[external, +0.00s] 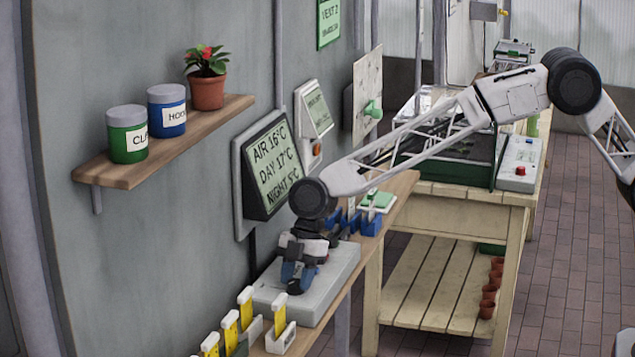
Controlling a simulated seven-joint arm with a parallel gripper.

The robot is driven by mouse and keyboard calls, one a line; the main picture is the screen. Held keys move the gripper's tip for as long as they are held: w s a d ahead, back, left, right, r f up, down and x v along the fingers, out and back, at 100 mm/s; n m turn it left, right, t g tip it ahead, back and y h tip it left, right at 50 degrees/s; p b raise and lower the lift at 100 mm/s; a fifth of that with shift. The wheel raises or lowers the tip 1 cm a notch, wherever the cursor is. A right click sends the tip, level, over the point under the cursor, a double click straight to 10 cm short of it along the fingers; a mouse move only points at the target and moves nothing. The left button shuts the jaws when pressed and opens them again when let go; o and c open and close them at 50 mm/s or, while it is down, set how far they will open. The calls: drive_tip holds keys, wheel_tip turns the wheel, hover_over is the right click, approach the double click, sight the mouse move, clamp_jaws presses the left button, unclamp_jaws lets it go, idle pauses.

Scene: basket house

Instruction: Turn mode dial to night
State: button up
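My gripper (300,270) points down over a light grey box (340,280) on the narrow wooden bench against the wall. Its dark and blue fingertips are at or just above the box's top. Whether a dial sits between them is hidden, and I cannot tell whether the fingers are open or shut. A green knob (373,109) sticks out of a pale panel (367,85) on the wall, apart from my gripper. No mode marks or the word "night" on a dial are readable.
A wall screen (272,165) reads AIR 16°C, DAY 17°C, NIGHT 5°C. Yellow-and-white tags (246,308) stand in front of the box; blue holders (371,221) stand behind it. A shelf (150,150) with two tins and a potted plant juts out at upper left.

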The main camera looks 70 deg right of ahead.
drive_tip(key=shift+c, duration=0.4)
drive_tip(key=shift+m, duration=0.4)
drive_tip(key=m+t, duration=0.1)
drive_tip(key=m, duration=0.1)
drive_tip(key=m+t+h, duration=0.1)
drive_tip(key=m, duration=0.2)
drive_tip(key=shift+s+a, duration=0.1)
drive_tip(key=shift+s, duration=0.05)
drive_tip(key=m+h, duration=0.1)
drive_tip(key=m, duration=0.2)
drive_tip(key=m+t+h, duration=0.1)
drive_tip(key=m, duration=0.2)
drive_tip(key=shift+a, duration=0.15)
drive_tip(key=m+h, duration=0.2)
drive_tip(key=m, duration=0.4)
drive_tip(key=shift+a, duration=0.15)
drive_tip(key=m+h, duration=0.1)
drive_tip(key=m, duration=0.2)
drive_tip(key=m+h, duration=0.1)
drive_tip(key=m, duration=0.2)
drive_tip(key=shift+a+g, duration=0.1)
drive_tip(key=shift+g, duration=0.2)
drive_tip(key=shift+h, duration=0.3)
drive_tip(key=o, duration=0.9)
